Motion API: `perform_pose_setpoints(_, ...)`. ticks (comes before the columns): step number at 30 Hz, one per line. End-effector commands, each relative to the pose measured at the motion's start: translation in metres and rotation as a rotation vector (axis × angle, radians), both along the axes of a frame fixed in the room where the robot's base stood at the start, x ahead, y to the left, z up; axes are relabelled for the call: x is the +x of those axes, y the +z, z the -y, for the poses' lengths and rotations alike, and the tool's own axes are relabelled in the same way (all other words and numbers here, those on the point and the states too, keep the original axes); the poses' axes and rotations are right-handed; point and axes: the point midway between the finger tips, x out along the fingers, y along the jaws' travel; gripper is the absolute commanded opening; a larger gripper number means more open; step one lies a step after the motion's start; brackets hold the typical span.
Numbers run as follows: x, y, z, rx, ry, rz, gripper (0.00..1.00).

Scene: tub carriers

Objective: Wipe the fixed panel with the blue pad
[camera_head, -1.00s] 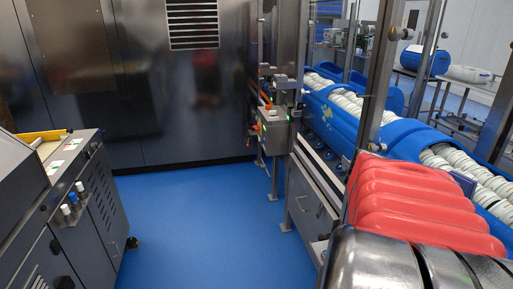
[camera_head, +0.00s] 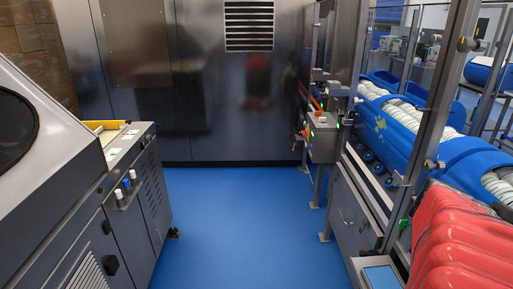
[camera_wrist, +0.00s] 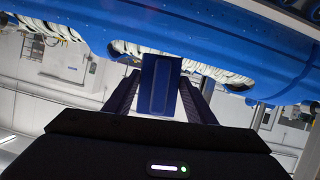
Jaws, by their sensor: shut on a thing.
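The blue pad (camera_wrist: 160,88) is a dark blue upright slab in the wrist view. My gripper (camera_wrist: 161,92) is shut on it, with one dark finger on each side. In the head view I cannot make out my gripper. A small panel with a pale blue face (camera_head: 381,277) sits low at the bottom edge of the head view, right of the aisle. I cannot tell if it is the fixed panel. In the wrist view the pad has a blue conveyor cover behind it and touches no panel that I can see.
Red rounded bodies (camera_head: 462,240) stand at the lower right, beside the blue conveyor (camera_head: 395,132) and its steel posts. A grey control box (camera_head: 323,138) is by the frame. A dark machine (camera_head: 130,215) lines the left. Blue floor (camera_head: 225,225) between is clear.

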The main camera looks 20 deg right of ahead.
Motion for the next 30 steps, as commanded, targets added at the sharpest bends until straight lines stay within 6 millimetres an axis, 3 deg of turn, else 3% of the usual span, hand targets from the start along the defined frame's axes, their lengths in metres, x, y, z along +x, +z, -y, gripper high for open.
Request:
perform_pose_setpoints(17, 0.001, 0.000, 0.004, -0.001, 0.000, 0.000, 0.32)
perform_pose_setpoints(30, 0.026, 0.000, 0.013, 0.000, 0.003, -0.001, 0.32)
